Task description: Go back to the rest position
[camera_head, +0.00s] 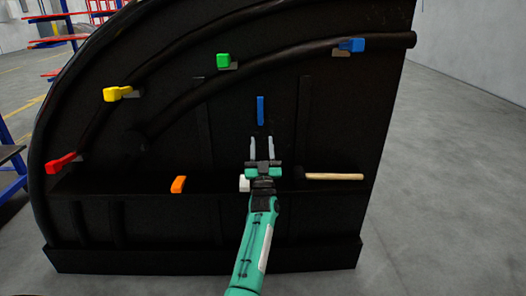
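My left gripper (261,138) is in front of the black nosecone panel (170,240), its arm rising from the bottom middle. Its two fingers are apart and point up the picture, with nothing seen between them. An upright blue piece (260,110) shows just above the fingertips in the picture, apart from them. My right gripper is not in view.
On the nosecone are red (61,163), yellow (112,94), green (223,61) and blue (356,45) clamps. An orange piece (178,184) and a wooden-handled tool (333,177) are at its ledge. Grey floor (450,200) is clear at right. Racks (12,160) stand left.

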